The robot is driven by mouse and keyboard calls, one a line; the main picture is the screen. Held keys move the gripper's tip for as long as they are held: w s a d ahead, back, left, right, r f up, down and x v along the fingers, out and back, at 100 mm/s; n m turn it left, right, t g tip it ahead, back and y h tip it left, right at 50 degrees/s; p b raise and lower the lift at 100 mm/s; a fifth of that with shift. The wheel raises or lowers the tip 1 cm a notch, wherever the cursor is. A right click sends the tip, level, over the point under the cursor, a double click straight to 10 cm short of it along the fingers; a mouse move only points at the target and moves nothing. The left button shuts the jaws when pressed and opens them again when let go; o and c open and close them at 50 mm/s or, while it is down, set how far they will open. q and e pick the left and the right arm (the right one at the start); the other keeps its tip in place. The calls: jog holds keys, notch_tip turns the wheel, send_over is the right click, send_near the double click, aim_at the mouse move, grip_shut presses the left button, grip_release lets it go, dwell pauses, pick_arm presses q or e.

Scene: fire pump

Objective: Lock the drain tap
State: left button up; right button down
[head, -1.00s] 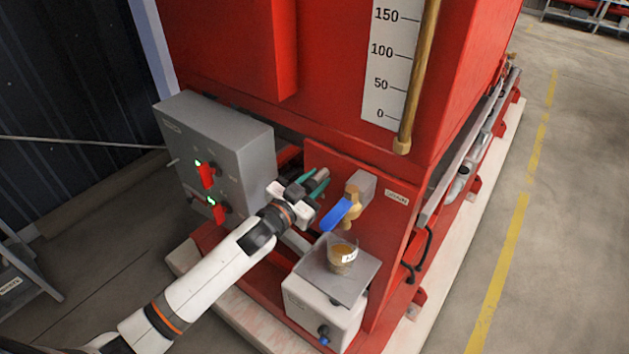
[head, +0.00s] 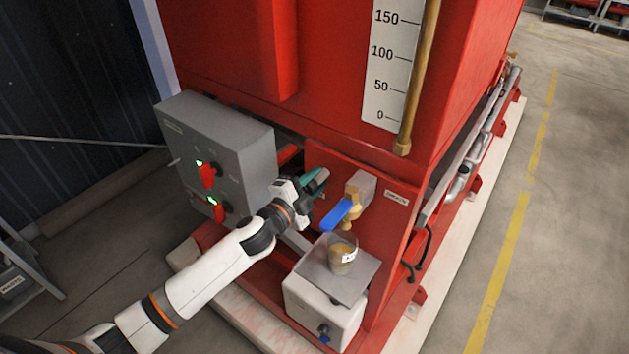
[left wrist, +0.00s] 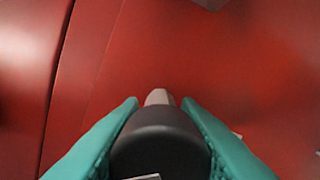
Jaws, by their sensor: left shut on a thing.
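The drain tap (head: 354,193) is a brass valve on the red front panel, below a pale square block. Its blue lever (head: 340,214) slants down to the left. My left gripper (head: 314,181) is just left of the tap, its teal fingers shut on a dark cylinder (head: 319,176). In the left wrist view the dark cylinder (left wrist: 160,145) sits between both fingers, with a pale, narrower tip (left wrist: 159,97) pointing at the red panel. I cannot tell whether it is fixed to the panel. My right gripper is not in view.
A clear beaker (head: 343,258) with brownish contents stands under the tap on a white box with a grey top (head: 322,280). A grey control box (head: 230,150) with red switches stands left of my gripper. A black handle (head: 422,252) is on the right. The floor at right is clear.

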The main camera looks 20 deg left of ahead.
pick_arm(q)
jog(key=m, duration=0.3)
jog(key=shift+m, duration=2.4)
jog(key=o, duration=1)
jog(key=shift+b+v, duration=1.75)
jog(key=shift+v, duration=4.3)
